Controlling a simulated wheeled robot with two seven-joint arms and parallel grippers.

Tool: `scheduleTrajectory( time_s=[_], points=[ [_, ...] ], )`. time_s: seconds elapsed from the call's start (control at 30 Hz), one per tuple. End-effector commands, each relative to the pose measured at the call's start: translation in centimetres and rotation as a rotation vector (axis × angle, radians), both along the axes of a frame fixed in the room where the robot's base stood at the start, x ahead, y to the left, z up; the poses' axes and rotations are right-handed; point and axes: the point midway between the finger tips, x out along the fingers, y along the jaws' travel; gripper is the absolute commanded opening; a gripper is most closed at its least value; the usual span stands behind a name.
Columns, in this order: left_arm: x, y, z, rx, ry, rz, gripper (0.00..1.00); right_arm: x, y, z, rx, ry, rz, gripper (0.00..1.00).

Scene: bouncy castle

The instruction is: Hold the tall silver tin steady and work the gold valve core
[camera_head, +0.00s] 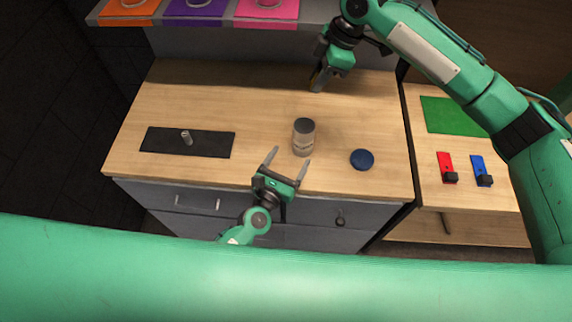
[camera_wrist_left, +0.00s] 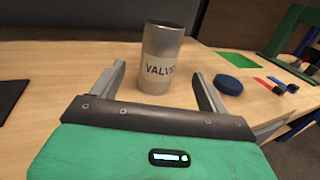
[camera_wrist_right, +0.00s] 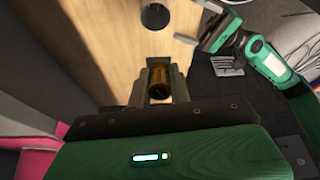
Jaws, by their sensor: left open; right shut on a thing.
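The tall silver tin (camera_head: 304,139) stands upright on the wooden table, with a pale label reading "VALVE" in the left wrist view (camera_wrist_left: 160,62). My left gripper (camera_head: 289,160) is open at the near side of the tin. In the left wrist view the tin is ahead of the spread fingers (camera_wrist_left: 162,80), lined up between them, with no contact visible. My right gripper (camera_head: 317,84) is at the back of the table, behind the tin. In the right wrist view it is shut on the gold valve core (camera_wrist_right: 160,80), a small gold cylinder. The tin's inside cannot be seen.
A dark blue round disc (camera_head: 361,159) lies right of the tin. A black mat (camera_head: 215,145) with a small silver peg (camera_head: 187,137) lies at left. The right-hand table holds a green mat (camera_head: 455,115), a red piece (camera_head: 445,162) and a blue piece (camera_head: 479,165).

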Motion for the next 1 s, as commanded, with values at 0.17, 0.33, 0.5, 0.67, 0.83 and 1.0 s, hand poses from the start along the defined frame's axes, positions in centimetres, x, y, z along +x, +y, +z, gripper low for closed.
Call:
scheduleTrajectory(
  time_s=[0.17, 0.33, 0.5, 0.67, 0.83, 1.0],
  points=[
    [3.3, -1.3, 0.1, 0.0, -0.002, 0.0, 0.77, 0.0, 0.0, 0.0, 0.0, 0.0, 0.0, 0.0],
    [6.3, -2.5, 0.1, 0.002, -0.002, -0.001, 0.77, 0.0, 0.0, 0.0, 0.0, 0.0, 0.0, 0.0],
    [8.4, -3.2, 0.0, 0.003, -0.001, -0.002, 0.77, 0.0, 0.0, 0.0, 0.0, 0.0, 0.0, 0.0],
    [9.3, -3.6, 0.0, 0.002, 0.0, -0.002, 0.77, 0.0, 0.0, 0.0, 0.0, 0.0, 0.0, 0.0],
    [9.5, -3.7, 0.0, 0.002, 0.0, -0.002, 0.77, 0.0, 0.0, 0.0, 0.0, 0.0, 0.0, 0.0],
    [9.5, -3.7, 0.0, 0.002, 0.0, -0.002, 0.74, 0.0, 0.0, 0.0, 0.0, 0.0, 0.0, 0.0]
  ],
)
